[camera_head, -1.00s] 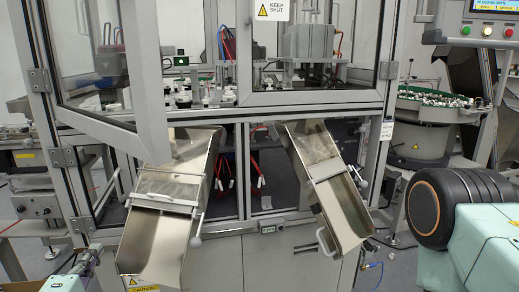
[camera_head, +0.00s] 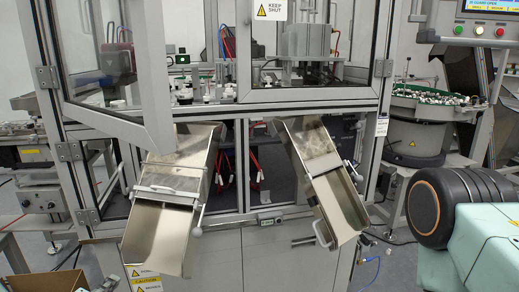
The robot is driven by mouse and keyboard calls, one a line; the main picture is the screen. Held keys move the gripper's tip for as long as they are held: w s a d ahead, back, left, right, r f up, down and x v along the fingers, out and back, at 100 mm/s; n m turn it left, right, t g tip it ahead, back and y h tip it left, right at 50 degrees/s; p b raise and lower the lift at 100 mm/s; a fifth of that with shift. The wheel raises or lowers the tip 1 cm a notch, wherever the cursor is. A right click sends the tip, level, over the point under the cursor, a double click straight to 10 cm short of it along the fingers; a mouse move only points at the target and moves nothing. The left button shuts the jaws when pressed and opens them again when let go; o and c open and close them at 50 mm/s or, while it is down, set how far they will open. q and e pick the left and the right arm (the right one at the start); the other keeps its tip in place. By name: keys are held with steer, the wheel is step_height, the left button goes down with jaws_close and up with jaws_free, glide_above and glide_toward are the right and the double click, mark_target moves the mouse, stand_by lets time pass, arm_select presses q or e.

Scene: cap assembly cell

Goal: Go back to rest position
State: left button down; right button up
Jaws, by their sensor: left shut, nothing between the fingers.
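My left gripper (camera_head: 81,290) is only a small dark sliver at the bottom left edge, in front of a cardboard box. It is shut and holds nothing. Most of it and its arm are cut off by the frame. My right gripper is out of view. Only teal and black parts of my own body show at the right.
The machine's left glass door (camera_head: 118,75) stands open toward me. Two metal chutes, left (camera_head: 160,235) and right (camera_head: 335,205), jut out in front. A cardboard box (camera_head: 50,284) is at the lower left. A feeder bowl (camera_head: 415,135) stands at the right.

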arm_select(q)
steer(key=s+d+f+m+g+h, duration=0.1)
steer(key=s+d+f+m+g, duration=0.25)
steer(key=s+f, duration=0.35)
steer(key=s+d+f+m+g+h, duration=0.1)
steer(key=s+d+f+m+g, duration=0.2)
steer(key=s+f+m+g, duration=0.35)
steer(key=s+d+f+m+g, duration=0.1)
steer(key=s+f+g, duration=0.1)
steer(key=s, duration=0.6)
steer(key=s+d+f+m+g+y, duration=0.1)
steer(key=s+f, duration=0.3)
steer(key=s, duration=0.4)
steer(key=shift+s+d+m+g, duration=0.15)
steer(key=shift+s+m+g, duration=0.25)
steer(key=shift+g, duration=0.1)
steer(key=shift+d+r, duration=0.1)
